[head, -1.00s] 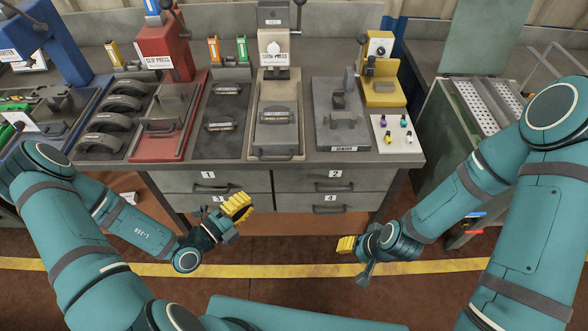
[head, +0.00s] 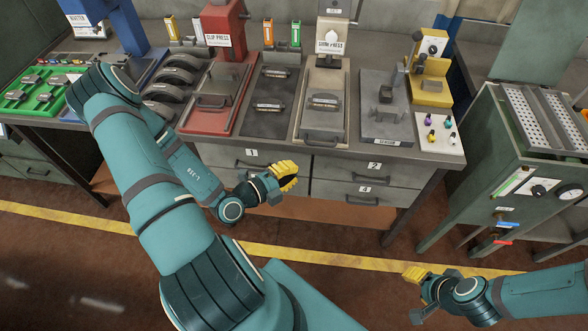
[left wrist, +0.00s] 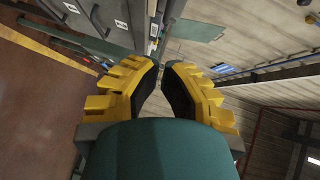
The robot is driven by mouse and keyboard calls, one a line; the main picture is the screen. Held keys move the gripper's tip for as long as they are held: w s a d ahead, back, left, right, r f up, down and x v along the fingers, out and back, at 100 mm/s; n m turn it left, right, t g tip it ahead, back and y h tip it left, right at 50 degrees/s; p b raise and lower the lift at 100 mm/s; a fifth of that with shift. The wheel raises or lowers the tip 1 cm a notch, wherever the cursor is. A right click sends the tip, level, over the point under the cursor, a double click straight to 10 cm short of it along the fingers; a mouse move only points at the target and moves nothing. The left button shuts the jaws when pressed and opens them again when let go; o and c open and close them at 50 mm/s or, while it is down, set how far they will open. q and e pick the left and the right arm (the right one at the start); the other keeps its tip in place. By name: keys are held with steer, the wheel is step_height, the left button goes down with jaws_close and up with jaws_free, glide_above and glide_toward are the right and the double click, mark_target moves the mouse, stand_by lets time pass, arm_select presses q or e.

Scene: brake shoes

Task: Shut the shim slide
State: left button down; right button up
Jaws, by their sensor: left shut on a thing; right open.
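The shim press (head: 332,42) stands at the back of the bench. Its slide (head: 325,85) lies in front of it as a long beige plate, with a dark handle (head: 322,141) at the bench's front edge and a grey block (head: 323,101) on top. My left gripper (head: 290,177) is below the bench top, in front of the drawers and apart from the slide. In the left wrist view its fingers (left wrist: 162,68) are nearly together; I cannot make out what is between them. My right gripper (head: 413,280) is open, low over the floor at right, away from the bench.
The red clip press (head: 222,25) with its slide is left of a dark plate (head: 268,108). A grey fixture (head: 385,120) and a white mat (head: 452,147) are to the right. Numbered drawers (head: 340,168) lie under the bench top. Open floor lies between the bench and me.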

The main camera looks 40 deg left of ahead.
mark_target(309, 144)
arm_select(q)
steer(key=a+b+x, duration=0.1)
steer(key=a+x, duration=0.1)
steer(key=x, duration=0.8)
steer(key=shift+w+a+f, duration=0.2)
steer(key=shift+w+a, duration=0.1)
steer(key=shift+w, duration=0.05)
steer(key=w+a, duration=0.1)
steer(key=w+a+p, duration=0.1)
steer(key=w, duration=0.1)
steer(key=shift+w+r, duration=0.1)
steer(key=shift+w+a, duration=0.15)
steer(key=shift+w, duration=0.05)
steer(key=shift+s, duration=0.1)
